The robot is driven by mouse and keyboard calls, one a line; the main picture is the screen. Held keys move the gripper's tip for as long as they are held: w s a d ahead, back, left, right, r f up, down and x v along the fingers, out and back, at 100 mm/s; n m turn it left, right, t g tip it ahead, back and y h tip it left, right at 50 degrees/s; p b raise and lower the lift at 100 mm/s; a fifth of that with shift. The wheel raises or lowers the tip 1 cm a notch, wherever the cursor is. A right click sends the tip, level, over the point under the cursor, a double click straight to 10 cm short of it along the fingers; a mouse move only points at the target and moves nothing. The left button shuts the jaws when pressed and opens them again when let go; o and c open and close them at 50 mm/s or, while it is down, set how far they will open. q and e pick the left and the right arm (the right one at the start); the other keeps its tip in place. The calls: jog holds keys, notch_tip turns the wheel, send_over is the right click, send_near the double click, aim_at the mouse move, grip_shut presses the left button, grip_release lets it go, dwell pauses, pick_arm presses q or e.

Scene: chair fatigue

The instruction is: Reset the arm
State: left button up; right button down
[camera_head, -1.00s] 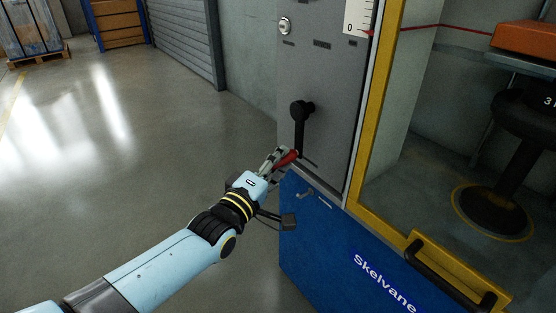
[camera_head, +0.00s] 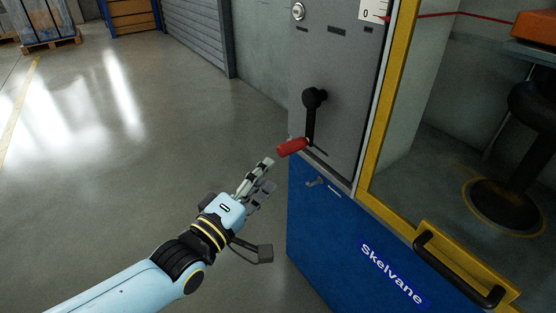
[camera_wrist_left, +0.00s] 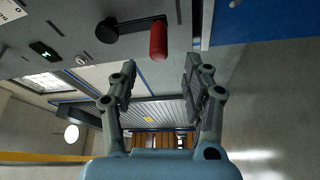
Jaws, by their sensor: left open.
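A black crank arm (camera_head: 311,115) with a red handle (camera_head: 292,147) is mounted on the grey panel of the machine. The crank hangs downward in the head view, and its red handle sticks out to the left. My left gripper (camera_head: 268,173) is open and empty, below and to the left of the red handle, apart from it. In the left wrist view the red handle (camera_wrist_left: 158,40) shows beyond the open fingers (camera_wrist_left: 160,80), with nothing between them. My right gripper is not in view.
The machine has a blue lower cabinet (camera_head: 330,235) with a small latch (camera_head: 315,182), and a yellow-framed door (camera_head: 384,120) with a black pull handle (camera_head: 455,268). A black stool (camera_head: 510,195) stands behind the door.

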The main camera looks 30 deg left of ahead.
pick_arm(q)
jog(key=shift+s+f, duration=0.1)
jog(key=shift+s, duration=1.1)
jog(key=s+a+f+m+g+p, duration=0.15)
jog(key=s+f+g, duration=0.25)
jog(key=s+f, duration=0.5)
jog(key=s+f+m+g+p, duration=0.3)
jog(key=s+f+g, duration=0.1)
jog(key=f, duration=0.9)
jog(key=s+f+m+g, duration=0.3)
jog(key=s+f, duration=0.1)
jog(key=s, duration=0.5)
jog(key=s+a+f+m+g+y, duration=0.1)
jog(key=s+f+m+g, duration=0.3)
jog(key=s, duration=0.6)
jog(key=s+f+m+g+p, duration=0.1)
jog(key=s+f+m+g, duration=0.2)
jog(key=s, duration=0.6)
jog(key=shift+s+a+f+m+g, duration=0.3)
jog(key=shift+s+f+m, duration=0.1)
jog(key=shift+m, duration=0.15)
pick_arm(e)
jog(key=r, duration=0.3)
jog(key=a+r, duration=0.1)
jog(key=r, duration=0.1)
